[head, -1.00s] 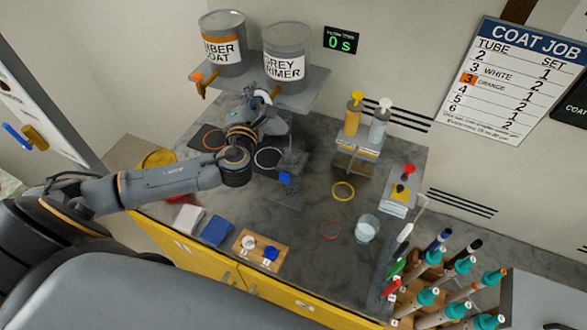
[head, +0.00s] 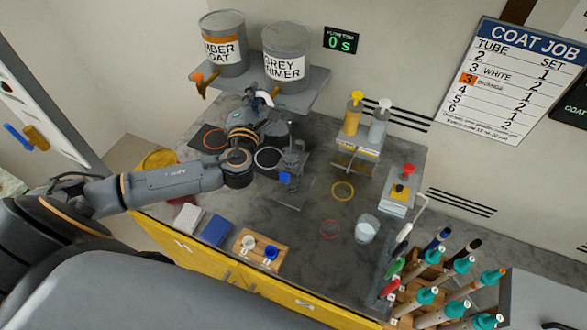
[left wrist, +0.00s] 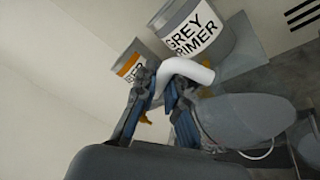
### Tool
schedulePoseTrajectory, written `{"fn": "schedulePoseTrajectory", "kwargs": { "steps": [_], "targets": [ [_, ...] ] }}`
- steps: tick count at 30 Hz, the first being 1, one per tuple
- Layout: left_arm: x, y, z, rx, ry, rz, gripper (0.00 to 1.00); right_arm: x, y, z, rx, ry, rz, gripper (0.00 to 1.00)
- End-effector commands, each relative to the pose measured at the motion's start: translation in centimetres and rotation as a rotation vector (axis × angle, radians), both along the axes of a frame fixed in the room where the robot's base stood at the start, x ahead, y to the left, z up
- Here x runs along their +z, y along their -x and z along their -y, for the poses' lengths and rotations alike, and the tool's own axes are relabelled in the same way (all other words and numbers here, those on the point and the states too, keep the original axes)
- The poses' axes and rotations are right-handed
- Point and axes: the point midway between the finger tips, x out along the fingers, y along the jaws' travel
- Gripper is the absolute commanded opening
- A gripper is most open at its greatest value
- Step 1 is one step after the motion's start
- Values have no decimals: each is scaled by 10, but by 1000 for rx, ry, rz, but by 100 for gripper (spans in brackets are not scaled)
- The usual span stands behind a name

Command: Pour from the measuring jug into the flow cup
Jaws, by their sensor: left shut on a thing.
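My left gripper (head: 256,97) is over the back of the bench, below the shelf with the paint cans. In the left wrist view, its fingers (left wrist: 160,108) are closed around a white curved piece (left wrist: 184,72), which looks like the measuring jug's handle. A grey rounded shape lies beside it; I cannot tell whether that is the jug's body. A dark stand (head: 291,160) with a blue part (head: 285,178) is right of my gripper. The flow cup may be on it, but I cannot make it out clearly. My right gripper is out of view.
The grey primer can (head: 286,55) and amber can (head: 222,45) stand on a shelf above my gripper. A clear beaker (head: 367,229) stands at the right of the bench. Pump bottles (head: 353,115) stand at the back. The bench between the stand and beaker is mostly clear.

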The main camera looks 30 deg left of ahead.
Motion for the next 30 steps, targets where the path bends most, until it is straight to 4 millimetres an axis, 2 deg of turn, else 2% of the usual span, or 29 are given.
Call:
{"fn": "schedulePoseTrajectory", "kwargs": {
  "steps": [12, 30],
  "targets": [
    [2, 0, 3, 0, -28, 3, 0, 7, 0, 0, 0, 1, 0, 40],
    [1, 0, 3, 0, -33, 3, 0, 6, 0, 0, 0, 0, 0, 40]
  ]
}}
